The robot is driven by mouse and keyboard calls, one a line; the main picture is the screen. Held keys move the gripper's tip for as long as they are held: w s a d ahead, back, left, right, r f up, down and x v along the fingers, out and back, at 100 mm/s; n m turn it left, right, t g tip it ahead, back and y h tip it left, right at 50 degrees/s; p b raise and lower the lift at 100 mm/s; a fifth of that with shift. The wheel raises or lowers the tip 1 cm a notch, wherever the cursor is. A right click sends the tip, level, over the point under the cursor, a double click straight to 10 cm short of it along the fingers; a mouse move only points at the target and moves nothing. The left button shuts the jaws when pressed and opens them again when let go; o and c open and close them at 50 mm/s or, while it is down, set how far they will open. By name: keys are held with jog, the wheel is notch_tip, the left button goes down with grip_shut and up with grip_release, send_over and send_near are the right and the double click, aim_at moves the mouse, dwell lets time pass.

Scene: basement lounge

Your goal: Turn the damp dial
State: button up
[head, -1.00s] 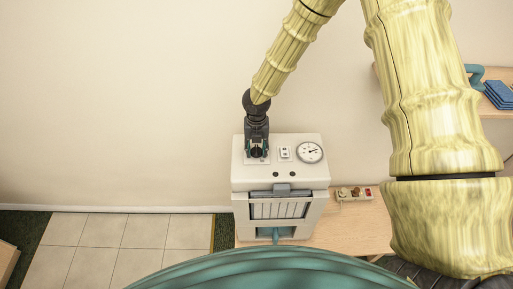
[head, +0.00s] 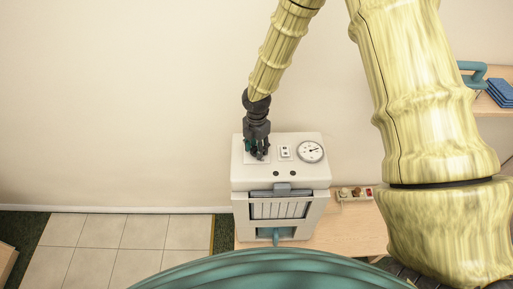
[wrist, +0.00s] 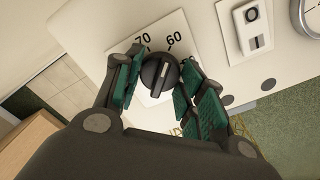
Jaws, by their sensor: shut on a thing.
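The damp dial (wrist: 157,76) is a round black knob with a pale pointer line, on a white plate (wrist: 176,25) printed with numbers, 70 and 60 among them. My gripper (wrist: 163,72) has its green-padded fingers on either side of the dial and is shut on it. The pointer line lies between the fingers, slanting toward the lower left. In the head view my gripper (head: 257,155) points down onto the left part of the white machine's top (head: 240,172), and the dial is hidden behind it.
Right of the dial are a small switch plate (head: 286,152) and a round gauge (head: 310,152). The machine stands on a wooden table (head: 350,230). A small tray of items (head: 354,194) sits to its right. The wall behind is bare.

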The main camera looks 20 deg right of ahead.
jog(key=m+b, duration=0.1)
jog(key=m, duration=0.4)
jog(key=shift+m, duration=0.3)
jog(key=m+b, duration=0.1)
jog(key=m, duration=0.9)
jog(key=shift+m+b, duration=0.35)
jog(key=shift+m, duration=2.35)
jog(key=o, duration=1.1)
jog(key=shift+r, duration=0.1)
